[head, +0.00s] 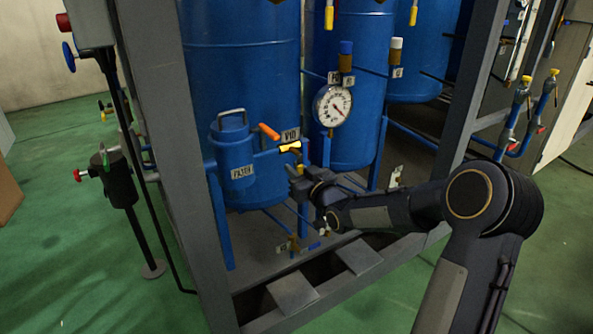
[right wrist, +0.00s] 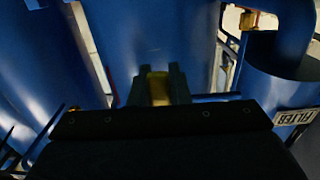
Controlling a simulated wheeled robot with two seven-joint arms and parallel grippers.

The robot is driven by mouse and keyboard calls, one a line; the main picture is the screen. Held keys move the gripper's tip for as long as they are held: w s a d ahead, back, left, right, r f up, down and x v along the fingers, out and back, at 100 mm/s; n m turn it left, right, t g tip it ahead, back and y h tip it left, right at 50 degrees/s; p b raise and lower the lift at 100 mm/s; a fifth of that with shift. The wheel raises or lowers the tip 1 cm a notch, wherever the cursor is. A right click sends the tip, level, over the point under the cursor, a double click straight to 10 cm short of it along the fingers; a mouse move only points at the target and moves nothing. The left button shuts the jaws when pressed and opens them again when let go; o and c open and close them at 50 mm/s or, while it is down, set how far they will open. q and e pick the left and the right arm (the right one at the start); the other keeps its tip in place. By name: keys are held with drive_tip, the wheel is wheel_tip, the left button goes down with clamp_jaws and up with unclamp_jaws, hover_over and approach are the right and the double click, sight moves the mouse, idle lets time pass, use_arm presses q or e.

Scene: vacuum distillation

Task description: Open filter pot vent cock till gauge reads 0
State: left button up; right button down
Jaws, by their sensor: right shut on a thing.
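The blue filter pot (head: 235,152) with its FILTER label stands inside the frame in the head view. It also shows at the right of the right wrist view (right wrist: 280,92). A yellow handle (head: 290,146) sits on the piping right of the pot, near a VENT-like tag that is too small to read surely. My right gripper (head: 299,170) is at this piping. In the right wrist view its fingers (right wrist: 158,85) are shut on a yellow piece (right wrist: 158,89), seemingly this cock's handle. The round white gauge (head: 332,106) is above right; its needle points to the lower right. My left gripper is out of view.
An orange handle (head: 268,131) is close above the pot's right side. Large blue tanks (head: 240,60) stand behind. A grey frame post (head: 178,150) is at the left, and low pipes with a small valve (head: 292,245) run below the gripper.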

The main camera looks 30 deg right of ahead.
drive_tip(key=shift+f, duration=0.15)
drive_tip(key=c, duration=1.4)
unclamp_jaws()
drive_tip(key=shift+o, duration=0.2)
drive_tip(key=s+p, duration=0.1)
drive_tip(key=s, duration=0.6)
drive_tip(key=shift+s+d+p, duration=0.3)
drive_tip(key=shift+s+p, duration=0.1)
